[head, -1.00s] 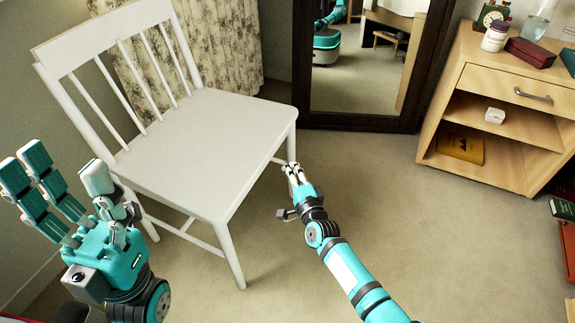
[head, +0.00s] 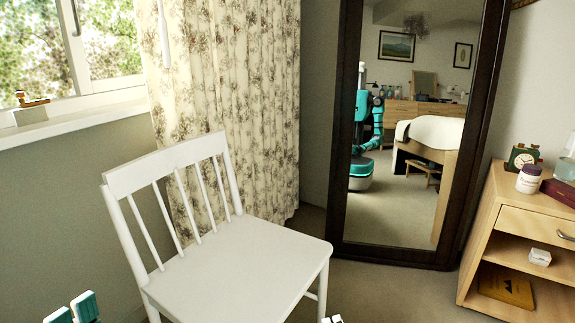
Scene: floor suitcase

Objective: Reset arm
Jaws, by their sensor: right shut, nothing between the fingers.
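My right gripper (head: 332,319) shows only as small pale tips at the bottom edge, just right of the chair's front leg. It is shut and empty.
A dark-framed mirror (head: 345,180) stands behind the chair. A wooden cabinet (head: 485,240) at the right holds a clock (head: 521,157) and a white jar (head: 529,179). Floral curtains (head: 230,100) hang beside a window. Carpet shows between chair and cabinet.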

